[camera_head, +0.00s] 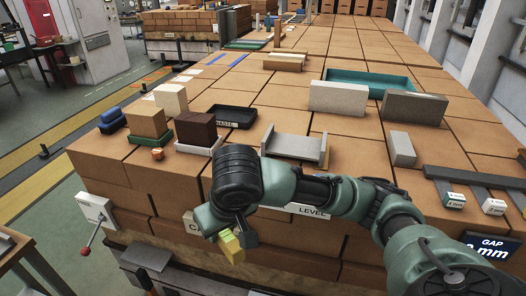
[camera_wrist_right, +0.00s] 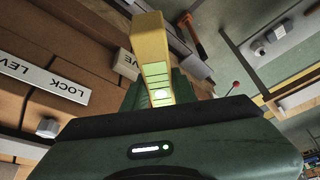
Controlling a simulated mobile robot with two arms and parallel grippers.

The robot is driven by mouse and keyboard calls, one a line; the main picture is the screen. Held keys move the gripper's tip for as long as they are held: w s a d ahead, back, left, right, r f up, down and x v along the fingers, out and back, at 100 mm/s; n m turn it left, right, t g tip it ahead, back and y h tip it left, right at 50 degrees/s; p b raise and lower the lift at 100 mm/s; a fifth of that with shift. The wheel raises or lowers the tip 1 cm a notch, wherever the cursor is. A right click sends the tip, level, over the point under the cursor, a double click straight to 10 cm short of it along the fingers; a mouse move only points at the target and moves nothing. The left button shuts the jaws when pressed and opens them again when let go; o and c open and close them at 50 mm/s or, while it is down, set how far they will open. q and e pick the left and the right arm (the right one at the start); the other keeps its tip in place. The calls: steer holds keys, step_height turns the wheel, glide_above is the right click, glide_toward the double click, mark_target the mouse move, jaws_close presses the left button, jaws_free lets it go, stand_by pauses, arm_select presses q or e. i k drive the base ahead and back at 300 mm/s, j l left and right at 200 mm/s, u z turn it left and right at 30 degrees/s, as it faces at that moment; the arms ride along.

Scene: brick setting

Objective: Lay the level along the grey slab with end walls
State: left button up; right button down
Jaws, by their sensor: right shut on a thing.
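The yellow level (camera_head: 232,248) is in my right gripper (camera_head: 237,234), which is shut on it. The level hangs in front of the brick block's front face, below its top edge. In the right wrist view, the level (camera_wrist_right: 152,55) shows as a yellow bar with green panels, sticking out beyond the gripper. The grey slab with end walls (camera_head: 290,146) lies on the brick top, behind my right arm and to the right of the gripper. It looks empty, and its front is partly close behind my arm. My left gripper is not in view.
A black tray (camera_head: 236,118) and brown block (camera_head: 196,130) stand left of the slab. A red-handled lever (camera_head: 92,232) juts from the front left.

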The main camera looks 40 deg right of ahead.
mark_target(295, 144)
steer(key=i+j+z, duration=0.1)
steer(key=j+z, duration=0.85)
steer(key=j, duration=0.1)
